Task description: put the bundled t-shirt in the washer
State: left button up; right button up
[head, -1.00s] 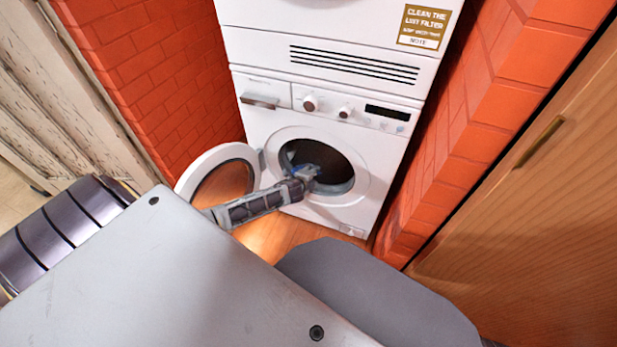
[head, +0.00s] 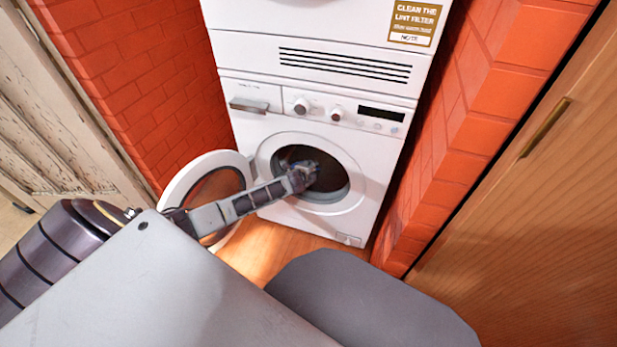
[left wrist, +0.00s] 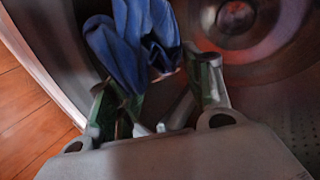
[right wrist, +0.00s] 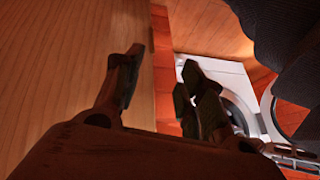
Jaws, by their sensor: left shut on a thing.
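The white washer (head: 262,133) stands ahead with its round door (head: 185,178) swung open to the left. My left gripper (head: 308,172) reaches into the round opening. In the left wrist view the left gripper (left wrist: 155,78) is shut on the bundled t-shirt (left wrist: 130,45), a blue crumpled cloth between and beyond its fingers. The metal drum (left wrist: 285,105) surrounds it there, and wooden floor shows at the left. The t-shirt is hidden in the head view. My right gripper (right wrist: 160,72) shows only in the right wrist view, its fingers apart and empty.
A dryer (head: 300,18) is stacked on top of the washer. Red brick walls (head: 120,65) flank the machines. A wooden door (head: 520,220) with a brass handle stands at the right. Wooden floor (head: 262,250) is clear in front of the washer.

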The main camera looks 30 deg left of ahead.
pick_arm(q)
jog(key=shift+w+a+b, duration=0.25)
jog(key=shift+w+b, duration=0.25)
jog(key=shift+w, duration=0.4)
jog(key=shift+w+a+b, duration=0.2)
jog(key=shift+w+b, duration=0.55)
jog(key=shift+w, duration=0.1)
jog(key=shift+w+a+b, duration=0.25)
jog(key=shift+w+b, duration=0.7)
jog(key=shift+w, duration=0.1)
jog(key=shift+w+a+b, duration=0.25)
jog(key=shift+w+b, duration=0.65)
jog(key=shift+w, duration=0.1)
jog(key=shift+w+a+f+b, duration=0.2)
jog(key=shift+w+f+b, duration=0.25)
jog(key=shift+w+f, duration=0.45)
jog(key=shift+w+a+f+b, duration=0.15)
jog(key=shift+w+f+b, duration=0.35)
jog(key=shift+f, duration=0.55)
pick_arm(e)
notch_tip(320, 180, down, 9)
jog(key=a+t+y, duration=0.1)
jog(key=a, duration=0.1)
jog(key=shift+w, duration=0.45)
